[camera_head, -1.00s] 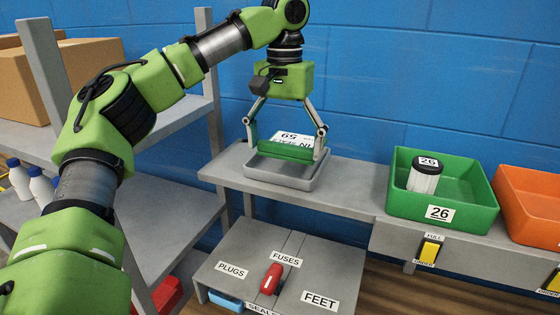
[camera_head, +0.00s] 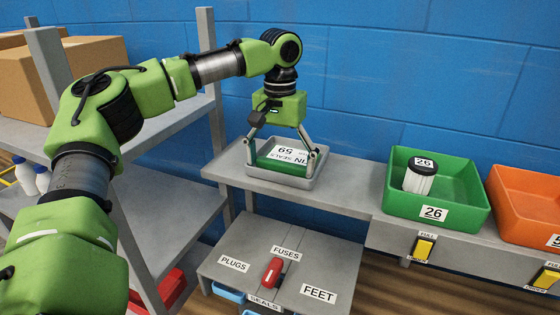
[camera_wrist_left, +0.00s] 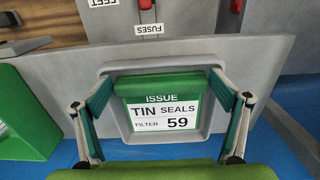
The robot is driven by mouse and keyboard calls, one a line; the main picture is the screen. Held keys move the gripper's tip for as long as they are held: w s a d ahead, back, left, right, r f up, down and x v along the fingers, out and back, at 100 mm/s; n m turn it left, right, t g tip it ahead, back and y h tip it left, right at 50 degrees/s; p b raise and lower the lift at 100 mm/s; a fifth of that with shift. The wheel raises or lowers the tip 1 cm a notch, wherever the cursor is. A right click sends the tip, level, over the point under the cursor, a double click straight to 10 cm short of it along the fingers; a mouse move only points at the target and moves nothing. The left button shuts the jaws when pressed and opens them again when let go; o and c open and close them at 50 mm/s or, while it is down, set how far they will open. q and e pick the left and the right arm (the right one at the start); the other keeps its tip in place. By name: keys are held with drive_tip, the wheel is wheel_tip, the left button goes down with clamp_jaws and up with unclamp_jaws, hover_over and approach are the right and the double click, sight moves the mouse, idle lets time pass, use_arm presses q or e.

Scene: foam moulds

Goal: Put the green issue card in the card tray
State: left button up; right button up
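The green issue card (camera_head: 280,160) has a white label reading "TIN SEALS 59". It lies low inside the grey card tray (camera_head: 280,182) on the shelf; whether it rests on the tray floor I cannot tell. My left gripper (camera_head: 281,165) reaches down into the tray with one finger at each side of the card. In the left wrist view the card (camera_wrist_left: 162,112) sits between the finger pads (camera_wrist_left: 162,82), whose tips meet its side edges. The tray rim (camera_wrist_left: 115,65) shows around it. My right gripper is not in view.
A green bin (camera_head: 455,190) marked 26, holding a white-labelled canister (camera_head: 420,178), stands right of the tray. An orange bin (camera_head: 530,205) is beside it. Below is a labelled sorting box (camera_head: 235,263) with a red piece (camera_head: 272,271). Shelf between tray and green bin is clear.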

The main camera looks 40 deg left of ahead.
use_arm(q)
drive_tip(key=shift+o, duration=0.7)
drive_tip(key=shift+a, duration=0.1)
drive_tip(key=shift+r, duration=0.25)
wheel_tip(320, 180, up, 6)
drive_tip(key=shift+r+b, duration=0.25)
drive_tip(key=shift+b, duration=1)
wheel_tip(320, 180, up, 5)
drive_tip(key=shift+r+p, duration=0.15)
drive_tip(key=shift+p, duration=0.45)
